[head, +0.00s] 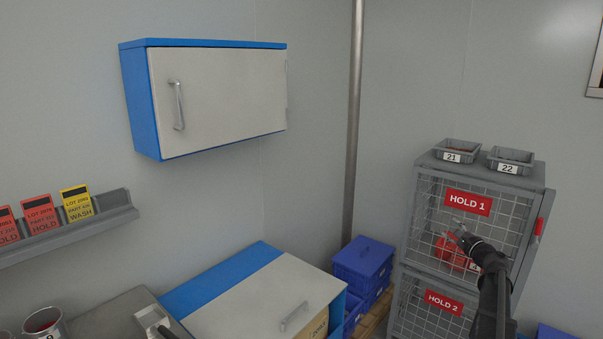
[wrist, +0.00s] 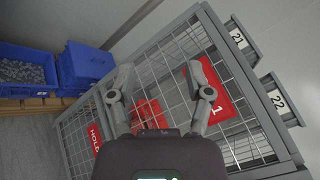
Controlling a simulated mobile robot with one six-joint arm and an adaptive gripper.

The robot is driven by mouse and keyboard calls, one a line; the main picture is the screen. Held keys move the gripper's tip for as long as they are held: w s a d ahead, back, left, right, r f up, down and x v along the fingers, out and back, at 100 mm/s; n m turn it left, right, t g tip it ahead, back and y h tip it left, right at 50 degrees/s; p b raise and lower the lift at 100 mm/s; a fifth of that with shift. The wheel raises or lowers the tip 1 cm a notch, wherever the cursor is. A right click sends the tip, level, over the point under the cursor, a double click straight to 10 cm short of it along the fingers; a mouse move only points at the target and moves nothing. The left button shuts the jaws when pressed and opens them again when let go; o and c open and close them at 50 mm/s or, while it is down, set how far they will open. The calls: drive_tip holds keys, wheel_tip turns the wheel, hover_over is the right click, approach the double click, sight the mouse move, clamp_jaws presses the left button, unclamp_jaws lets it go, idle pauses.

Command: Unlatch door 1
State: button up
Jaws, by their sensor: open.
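Door 1 is the upper wire-mesh door of a grey cage, with a red HOLD 1 sign (head: 467,203). The door looks closed. In the wrist view the sign (wrist: 208,94) is partly hidden by a finger. A red handle-like part (head: 539,228), possibly the latch, sits at the cage's right edge in the head view; I do not make it out in the wrist view. My gripper (head: 461,230) is in front of the mesh of door 1, left of that red part. In the wrist view my gripper (wrist: 160,74) is open with nothing between its fingertips.
Below is a second mesh door with a HOLD 2 sign (head: 444,302). Grey bins 21 (head: 457,152) and 22 (head: 510,160) stand on the cage top. Blue crates (head: 363,260) stand left of the cage. A vertical pipe (head: 354,120) rises behind them.

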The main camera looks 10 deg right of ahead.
drive_tip(key=s+a+f+n+g+y+b, duration=0.1)
drive_tip(key=a+f+n+g+y, duration=0.25)
drive_tip(key=a, duration=0.75)
drive_tip(key=a+f+n+g+b, duration=0.1)
drive_tip(key=a+f+n+g, duration=0.2)
drive_tip(key=a+f+n, duration=0.5)
drive_tip(key=s+a+f+n+g+y+b, duration=0.1)
drive_tip(key=a+f+g+y, duration=0.15)
drive_tip(key=a, duration=1.05)
drive_tip(key=s+a+f+n+g+h+b, duration=0.2)
drive_tip(key=s+a+f+n+g+h, duration=0.3)
drive_tip(key=s+a, duration=0.45)
drive_tip(key=s+a+f+n+g+h+b, duration=0.25)
drive_tip(key=s+a+f+n+g, duration=0.25)
drive_tip(key=s+a+f+n, duration=0.45)
wheel_tip(320, 180, up, 16)
drive_tip(key=s+d+m+p, duration=0.1)
drive_tip(key=d+m+p, duration=0.1)
drive_tip(key=p, duration=1.2)
drive_tip(key=shift+m+p, duration=0.4)
drive_tip(key=shift+m, duration=0.1)
drive_tip(key=shift+f, duration=0.1)
